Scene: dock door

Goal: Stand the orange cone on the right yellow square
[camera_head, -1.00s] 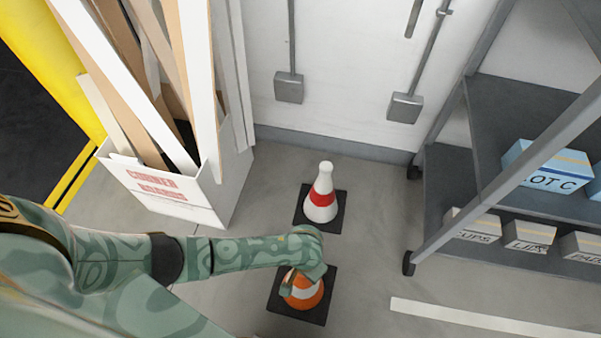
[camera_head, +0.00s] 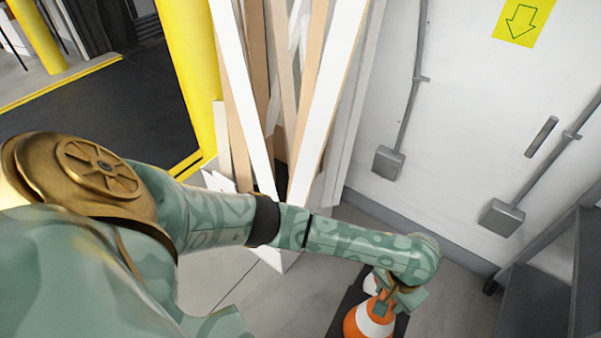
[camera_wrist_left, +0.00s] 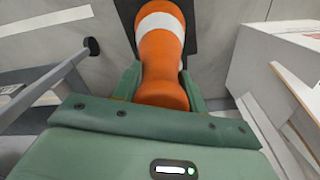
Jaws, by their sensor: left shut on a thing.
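The orange cone (camera_head: 368,318) with a white band is at the bottom of the head view, its lower part cut off by the picture edge. It fills the upper middle of the left wrist view (camera_wrist_left: 160,62). My left gripper (camera_head: 386,297) is shut on its upper part, with a finger on each side in the wrist view (camera_wrist_left: 160,88). A dark square mat (camera_wrist_left: 194,32) lies behind the cone; I cannot tell whether the cone touches it. No yellow floor square is in view. My right gripper is not in view.
A white box of long boards (camera_head: 285,262) stands close behind my left arm. A dark shelf (camera_head: 535,300) is at right. A yellow arrow sign (camera_head: 523,20) is on the wall.

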